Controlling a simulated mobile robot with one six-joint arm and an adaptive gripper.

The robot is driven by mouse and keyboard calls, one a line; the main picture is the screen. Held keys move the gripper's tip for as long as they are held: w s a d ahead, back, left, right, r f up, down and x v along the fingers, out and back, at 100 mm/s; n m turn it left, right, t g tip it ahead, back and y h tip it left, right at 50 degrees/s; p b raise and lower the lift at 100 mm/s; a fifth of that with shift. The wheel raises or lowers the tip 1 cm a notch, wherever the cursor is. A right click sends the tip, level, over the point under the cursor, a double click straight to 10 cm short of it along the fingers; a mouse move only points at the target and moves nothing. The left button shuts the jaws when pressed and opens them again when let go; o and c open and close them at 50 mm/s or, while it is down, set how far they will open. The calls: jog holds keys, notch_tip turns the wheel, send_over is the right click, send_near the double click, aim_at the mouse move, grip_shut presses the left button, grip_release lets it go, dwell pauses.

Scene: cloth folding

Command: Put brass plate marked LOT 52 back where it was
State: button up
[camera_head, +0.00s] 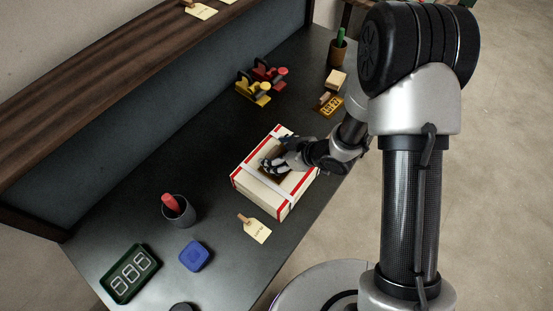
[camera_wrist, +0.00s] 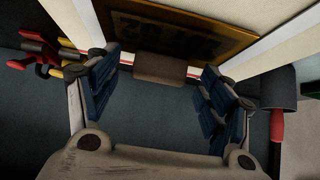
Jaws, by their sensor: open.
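The brass plate (camera_wrist: 185,40) lies on the white box with red edges (camera_head: 262,203). Its dark lettering is upside down in the wrist view and looks to end in 52. In the head view a brown part of the plate (camera_head: 265,158) shows beside my fingers. A brown block (camera_wrist: 160,68), like a handle, stands at the plate's near edge. My gripper (camera_head: 274,168) is open over the box top. In the wrist view its blue-padded fingers (camera_wrist: 157,75) are on either side of the block, with gaps visible. Contact with the plate cannot be told.
Another yellow plate with a handle (camera_head: 331,104) lies behind the box, near a pale block (camera_head: 336,80). Red and yellow clamp-like tools (camera_head: 262,82) stand at the back. A tag (camera_head: 257,231), blue block (camera_head: 194,256), dark cup (camera_head: 180,213) and green tray (camera_head: 130,274) are in front.

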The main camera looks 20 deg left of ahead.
jog(key=shift+a, duration=0.1)
jog(key=shift+c, duration=0.2)
jog(key=shift+w, duration=0.1)
jog(key=c, duration=1.5)
